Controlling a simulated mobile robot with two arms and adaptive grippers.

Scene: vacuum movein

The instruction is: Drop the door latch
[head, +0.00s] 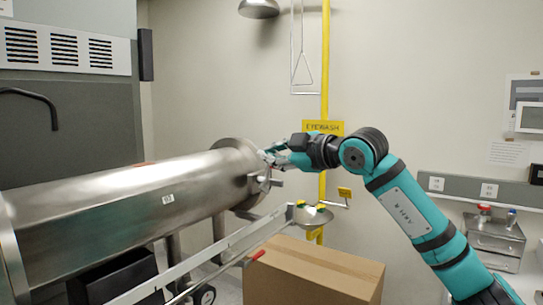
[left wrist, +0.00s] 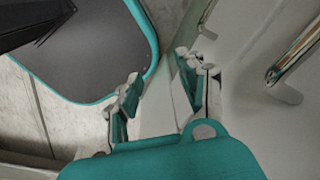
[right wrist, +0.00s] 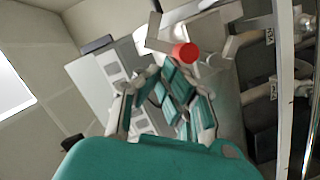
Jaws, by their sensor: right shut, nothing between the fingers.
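The steel chamber (head: 130,200) lies across the left of the head view, with a round door flange (head: 238,150) at its right end. Metal latch parts (head: 262,184) stick out from the flange's face. My right gripper (head: 272,154) is beside the flange, just above these parts. In the right wrist view its fingers (right wrist: 175,100) are together and empty. A red knob (right wrist: 185,53) on a metal bracket shows just beyond the fingertips; I cannot tell whether they touch. My left gripper (left wrist: 160,95) shows only in the left wrist view, its fingers wide apart and empty.
A metal rail frame (head: 220,248) with a red-tipped lever (head: 258,254) runs below the chamber. A cardboard box (head: 315,272) stands at its right. A yellow eyewash pipe (head: 325,60) rises behind my right arm. A steel drawer unit (head: 495,240) stands far right.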

